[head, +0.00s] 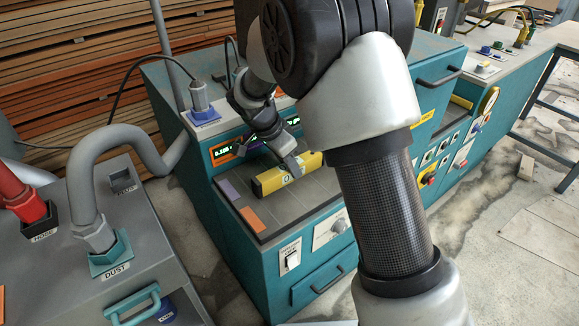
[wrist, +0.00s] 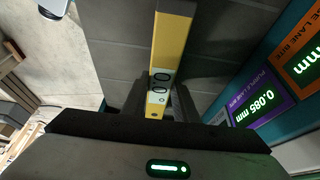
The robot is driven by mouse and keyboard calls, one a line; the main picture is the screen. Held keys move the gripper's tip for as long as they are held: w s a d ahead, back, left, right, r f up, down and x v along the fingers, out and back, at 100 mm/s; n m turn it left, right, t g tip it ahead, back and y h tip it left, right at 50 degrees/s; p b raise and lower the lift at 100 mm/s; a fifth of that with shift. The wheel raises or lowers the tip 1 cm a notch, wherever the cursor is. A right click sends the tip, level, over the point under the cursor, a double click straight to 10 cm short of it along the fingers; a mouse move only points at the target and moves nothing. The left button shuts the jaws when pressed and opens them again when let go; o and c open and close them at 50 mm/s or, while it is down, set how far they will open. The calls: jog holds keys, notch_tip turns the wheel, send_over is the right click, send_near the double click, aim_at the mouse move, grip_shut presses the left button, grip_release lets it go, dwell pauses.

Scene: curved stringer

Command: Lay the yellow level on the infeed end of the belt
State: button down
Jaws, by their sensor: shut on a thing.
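My gripper (head: 296,168) reaches down from behind and is shut on the level. In the wrist view the level (wrist: 174,45) runs up and away from between the two dark fingers of my gripper (wrist: 160,104). Whether the level touches the belt or hangs slightly above it, I cannot tell. My arm covers the right part of the belt.
A purple mark (head: 229,189) and an orange mark (head: 253,220) sit at the belt's left end. Lit displays (head: 223,153) stand behind the belt. A grey dust hose (head: 88,185) curves up at left. Bare belt shows in front of the level.

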jog(key=shift+r, duration=0.1)
jog(key=c, duration=1.4)
grip_release()
jog(key=p+v, duration=0.2)
jog(key=v, duration=1)
jog(key=s+d+r+n+y, duration=0.1)
jog(key=s+d+r+n, duration=0.1)
jog(key=s+d+r, duration=0.3)
jog(key=s+d+r+n+t+y, duration=0.1)
jog(key=s+d+n, duration=0.3)
jog(key=s, duration=0.6)
jog(key=s+d+r+n+t+y, duration=0.1)
jog(key=s+d+r+n, duration=0.3)
jog(key=s, duration=0.6)
jog(key=shift+d+n+t+y, duration=0.4)
jog(key=shift+d+n+t, duration=0.15)
jog(key=shift+d, duration=0.45)
